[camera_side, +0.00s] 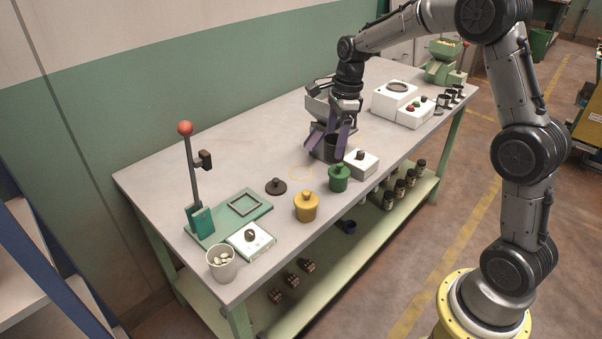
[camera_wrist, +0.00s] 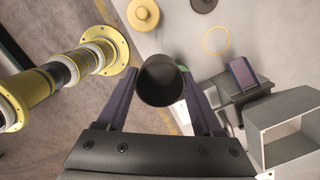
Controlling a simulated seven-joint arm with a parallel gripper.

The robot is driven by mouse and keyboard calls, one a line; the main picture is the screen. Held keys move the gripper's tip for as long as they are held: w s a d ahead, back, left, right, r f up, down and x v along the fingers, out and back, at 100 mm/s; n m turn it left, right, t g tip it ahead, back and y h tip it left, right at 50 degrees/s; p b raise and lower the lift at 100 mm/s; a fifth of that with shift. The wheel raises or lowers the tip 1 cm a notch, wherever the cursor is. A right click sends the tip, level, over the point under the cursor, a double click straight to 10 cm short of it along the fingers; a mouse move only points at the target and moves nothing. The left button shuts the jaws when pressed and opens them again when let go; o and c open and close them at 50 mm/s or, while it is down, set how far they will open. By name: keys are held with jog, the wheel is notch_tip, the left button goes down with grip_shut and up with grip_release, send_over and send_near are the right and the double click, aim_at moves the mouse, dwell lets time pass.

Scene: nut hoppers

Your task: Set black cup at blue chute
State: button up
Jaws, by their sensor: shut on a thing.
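The black cup (camera_wrist: 162,84) is between the two purple fingers of my gripper (camera_wrist: 163,88) in the wrist view, and its open mouth faces the camera. In the side view the dark cup (camera_side: 331,149) shows between the fingers of my gripper (camera_side: 328,142), close to the table; I cannot tell if it touches the tabletop. The blue chute (camera_wrist: 242,72) sticks out from a grey hopper (camera_wrist: 290,125) to the right of the cup in the wrist view. In the side view my gripper partly hides the hopper (camera_side: 316,106).
A yellow ring (camera_side: 300,173) marks the tabletop near the hopper. A green lidded pot (camera_side: 339,178), a yellow lidded pot (camera_side: 306,206), a dark lid (camera_side: 276,186) and a white box with a knob (camera_side: 361,163) stand nearby. A white cup of nuts (camera_side: 221,263) stands at the near corner.

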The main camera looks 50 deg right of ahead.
jog(key=shift+w+d+f, duration=0.2)
jog(key=shift+w+f, duration=0.1)
jog(key=shift+w, duration=0.2)
jog(key=shift+w+d+f, duration=0.15)
jog(key=shift+w+f, duration=0.2)
jog(key=shift+f, duration=0.2)
jog(key=w+d+f, duration=0.1)
jog(key=w+f, duration=0.2)
jog(key=w, duration=0.1)
jog(key=w+d+f, duration=0.1)
jog(key=w+f, duration=0.2)
jog(key=w, duration=0.1)
jog(key=w+f, duration=0.3)
jog(key=w, duration=0.2)
jog(key=shift+d+f, duration=0.3)
jog(key=shift+d, duration=0.1)
jog(key=shift+w+f, duration=0.1)
jog(key=shift+f, duration=1.5)
jog(key=shift+f, duration=0.2)
jog(key=o, duration=1.5)
jog(key=shift+c, duration=0.2)
